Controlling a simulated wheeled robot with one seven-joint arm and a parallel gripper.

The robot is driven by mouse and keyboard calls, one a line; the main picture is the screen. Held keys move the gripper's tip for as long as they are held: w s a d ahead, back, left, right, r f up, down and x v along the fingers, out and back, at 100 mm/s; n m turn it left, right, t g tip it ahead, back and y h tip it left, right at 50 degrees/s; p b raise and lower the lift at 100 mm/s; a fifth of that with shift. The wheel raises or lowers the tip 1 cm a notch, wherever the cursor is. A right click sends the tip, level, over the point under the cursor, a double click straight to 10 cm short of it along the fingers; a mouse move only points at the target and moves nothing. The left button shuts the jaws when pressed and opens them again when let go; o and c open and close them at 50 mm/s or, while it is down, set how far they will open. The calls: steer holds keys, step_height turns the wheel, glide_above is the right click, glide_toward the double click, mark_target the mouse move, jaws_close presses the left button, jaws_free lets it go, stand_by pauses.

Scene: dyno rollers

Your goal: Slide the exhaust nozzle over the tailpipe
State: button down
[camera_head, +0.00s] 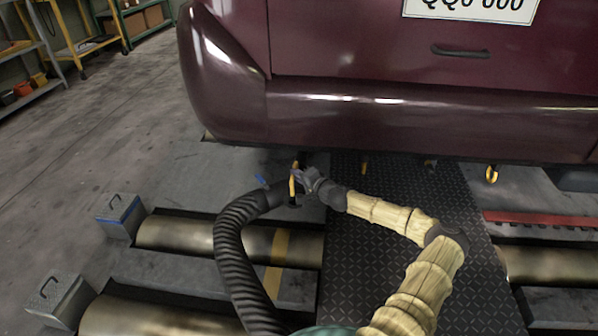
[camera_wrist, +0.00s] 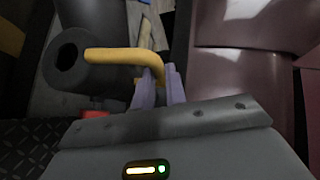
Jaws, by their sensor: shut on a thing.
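The exhaust nozzle (camera_wrist: 82,64) is a thick dark cylinder with a round open mouth, at the upper left of the wrist view. A yellow handle (camera_wrist: 115,55) stands out from it. My gripper (camera_wrist: 160,85) is shut on this handle. In the head view my gripper (camera_head: 302,178) is low under the car's rear bumper, with the yellow handle (camera_head: 292,187) in it. A ribbed black hose (camera_head: 232,250) runs from the nozzle toward me. I cannot make out the tailpipe clearly; the bumper and my gripper may hide it.
The maroon car (camera_head: 400,120) overhangs the work area, and its body is close on the right in the wrist view (camera_wrist: 240,75). Rollers (camera_head: 185,236) and grey boxes (camera_head: 120,215) lie left. A yellow hook (camera_head: 491,174) hangs under the bumper at right.

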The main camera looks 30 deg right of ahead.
mark_target(296, 166)
steer(key=shift+w+d+r+b, duration=0.1)
steer(key=shift+w+d+b, duration=0.45)
steer(key=shift+w, duration=0.35)
steer(key=shift+w+d+r+b, duration=0.1)
steer(key=shift+w+d+b, duration=0.35)
steer(key=shift+w+d, duration=0.3)
stand_by(0.9)
steer(key=shift+w+a+f, duration=0.1)
steer(key=shift+f, duration=0.2)
stand_by(0.9)
steer(key=c, duration=1.3)
jaws_free()
steer(key=shift+c, duration=0.2)
steer(key=shift+f, duration=0.25)
steer(key=p+v, duration=0.7)
steer(key=v, duration=1)
steer(key=shift+s+p, duration=0.3)
steer(key=shift+r, duration=0.1)
